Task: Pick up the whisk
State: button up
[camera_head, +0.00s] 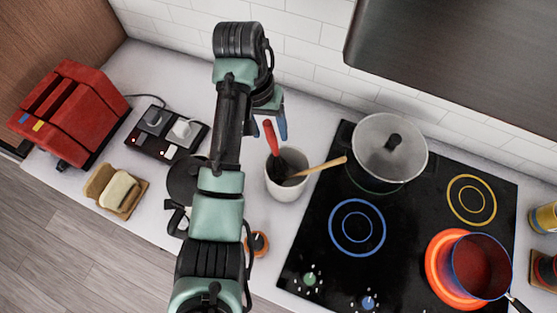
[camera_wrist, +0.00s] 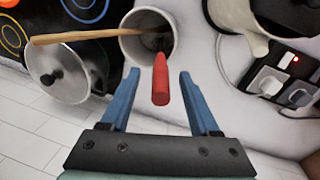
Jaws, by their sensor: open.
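A white cup (camera_head: 287,183) stands on the counter left of the stove. It holds a red-handled utensil (camera_head: 270,137) with a dark lower part, which I take to be the whisk; its head is mostly hidden inside the cup. The cup (camera_wrist: 146,38) and the red handle (camera_wrist: 161,80) also show in the wrist view. My gripper (camera_wrist: 159,75) is open, with its two blue fingers on either side of the red handle. In the head view my gripper (camera_head: 282,127) is above and behind the cup, partly hidden by the arm.
A wooden-handled utensil (camera_head: 321,166) leans out of the cup to the right. A tiled wall stands behind.

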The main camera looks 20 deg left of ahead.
aim_at(272, 139)
jog(key=f, duration=0.1)
jog(key=f+p, duration=0.1)
jog(key=f, duration=0.1)
jog(key=f+p, duration=0.1)
jog(key=shift+w+d+f, duration=0.25)
jog(key=shift+w+f, duration=0.05)
jog(key=shift+f, duration=0.1)
grip_shut()
